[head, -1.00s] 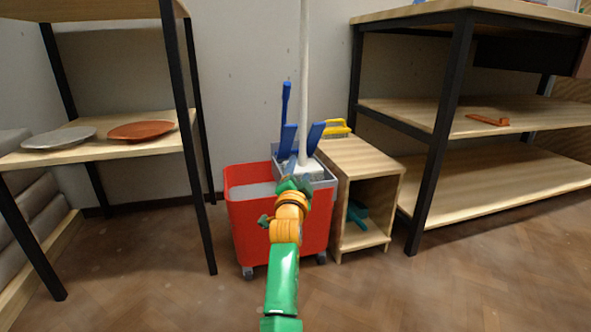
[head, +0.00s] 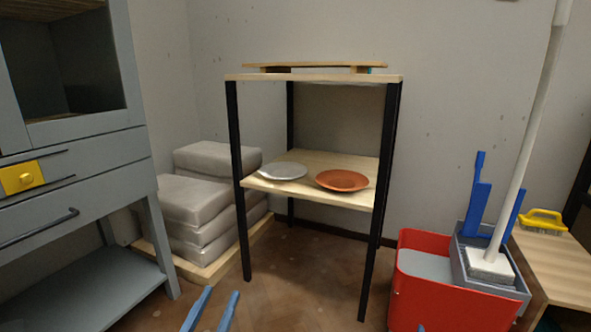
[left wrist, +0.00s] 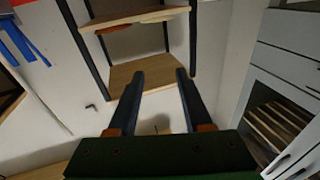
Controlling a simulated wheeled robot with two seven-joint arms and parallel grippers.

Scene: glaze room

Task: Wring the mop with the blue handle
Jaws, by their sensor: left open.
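The mop (head: 525,150) leans to the right, with a pale shaft. Its white head (head: 490,264) sits in the grey wringer (head: 467,270) on the red bucket (head: 435,296); the shaft's top is cut off. A blue lever (head: 479,200) rises from the wringer. My left gripper (head: 210,312) is open and empty at the bottom edge, far left of the bucket.
A shelf unit (head: 320,78) holds a grey plate (head: 283,171) and a terracotta plate (head: 342,180). A grey cabinet (head: 75,200) stands left, with grey blocks (head: 205,200) behind it. A yellow brush (head: 543,220) lies on a wooden stand (head: 560,270). Open floor lies before the shelf.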

